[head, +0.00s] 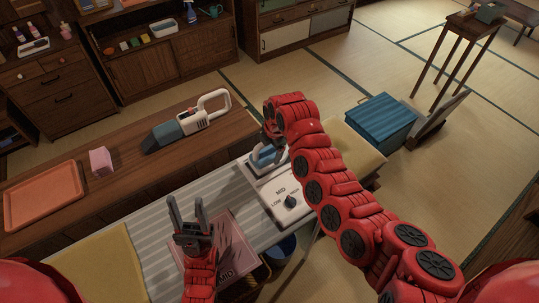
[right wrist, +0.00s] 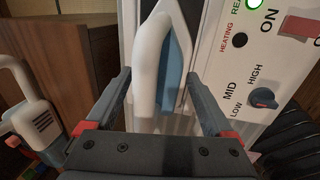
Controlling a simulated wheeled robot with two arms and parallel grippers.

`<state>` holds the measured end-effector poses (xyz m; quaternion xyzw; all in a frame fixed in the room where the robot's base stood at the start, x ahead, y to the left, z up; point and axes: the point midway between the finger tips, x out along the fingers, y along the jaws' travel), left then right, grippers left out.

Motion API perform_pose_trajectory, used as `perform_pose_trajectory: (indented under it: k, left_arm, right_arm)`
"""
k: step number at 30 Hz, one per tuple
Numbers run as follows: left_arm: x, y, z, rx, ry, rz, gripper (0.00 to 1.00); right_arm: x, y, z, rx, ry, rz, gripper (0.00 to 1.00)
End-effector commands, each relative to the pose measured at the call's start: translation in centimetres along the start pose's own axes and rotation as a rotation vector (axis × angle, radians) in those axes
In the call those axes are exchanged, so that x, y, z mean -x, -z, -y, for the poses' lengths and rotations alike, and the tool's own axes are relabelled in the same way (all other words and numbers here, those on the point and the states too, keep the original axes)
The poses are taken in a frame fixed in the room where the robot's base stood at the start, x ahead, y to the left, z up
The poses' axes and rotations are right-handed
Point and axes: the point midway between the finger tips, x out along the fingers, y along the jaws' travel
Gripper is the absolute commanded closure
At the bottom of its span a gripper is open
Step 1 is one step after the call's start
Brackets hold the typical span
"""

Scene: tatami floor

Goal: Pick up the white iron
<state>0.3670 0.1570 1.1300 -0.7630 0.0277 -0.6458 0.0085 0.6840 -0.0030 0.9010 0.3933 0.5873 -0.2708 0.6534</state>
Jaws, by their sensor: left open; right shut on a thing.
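The white iron (head: 266,157), with a white handle and blue parts, is at the far end of the white control panel (head: 285,203). In the right wrist view the iron (right wrist: 150,62) lies between my fingers, beside the panel's knob and lights. My right gripper (head: 270,133) is shut on the iron from above; its fingers (right wrist: 165,108) are on either side of it. The iron's underside is hidden, so I cannot tell if it touches its rest. My left gripper (head: 186,205) is open and empty above a pink printed sheet (head: 230,240).
A wooden bench holds a handheld vacuum (head: 190,122), a pink block (head: 100,161) and an orange tray (head: 45,194). A striped ironing surface (head: 130,212) lies in front, with a yellow cloth (head: 98,268).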

Motion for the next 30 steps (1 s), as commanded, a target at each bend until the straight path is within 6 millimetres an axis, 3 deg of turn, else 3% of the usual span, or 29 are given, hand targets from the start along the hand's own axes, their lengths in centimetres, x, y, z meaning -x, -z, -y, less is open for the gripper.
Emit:
perform_pose_trajectory:
  k: [10,18,25,30]
  left_arm:
    - [-0.3,0.0,0.0,0.0,0.0,0.0,0.5]
    - [-1.8,0.3,0.1,0.0,0.0,0.0,0.5]
    - [-4.2,0.7,0.2,0.0,0.0,0.0,0.5]
    - [-7.0,1.2,0.3,0.0,0.0,0.0,0.5]
  right_arm:
    - [0.5,-0.1,-0.1,-0.001,-0.001,0.001,1.0]
    - [3.9,0.0,-0.9,0.0,-0.005,0.001,1.0]
    - [4.6,2.9,0.2,-0.003,-0.005,-0.007,1.0]
    - [5.1,5.0,1.1,-0.001,0.001,-0.009,1.0]
